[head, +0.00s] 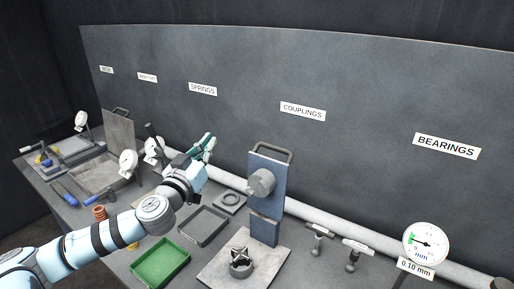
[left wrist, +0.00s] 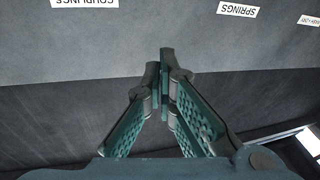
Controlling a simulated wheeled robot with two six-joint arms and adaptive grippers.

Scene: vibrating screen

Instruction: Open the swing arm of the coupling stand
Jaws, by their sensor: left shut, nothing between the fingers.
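The coupling stand (head: 266,219) is a blue upright on a pale grey base plate (head: 217,268), below the COUPLINGS sign in the head view. A grey round part (head: 262,183) sits on its front and a grey handle loop (head: 272,151) is at its top. I cannot tell which part is the swing arm. A dark coupling piece (head: 241,262) rests on the plate. My left gripper (head: 208,143) is raised left of the stand, apart from it. It is shut and empty; its teal fingers meet at the tips in the left wrist view (left wrist: 164,68). My right gripper is not in view.
A green tray (head: 160,263) and a grey tray (head: 201,228) lie left of the stand, with a flat grey ring (head: 229,202) behind. Two T-handled tools (head: 319,236) and a dial gauge (head: 425,243) stand to the right. A pale pipe (head: 317,215) runs along the wall.

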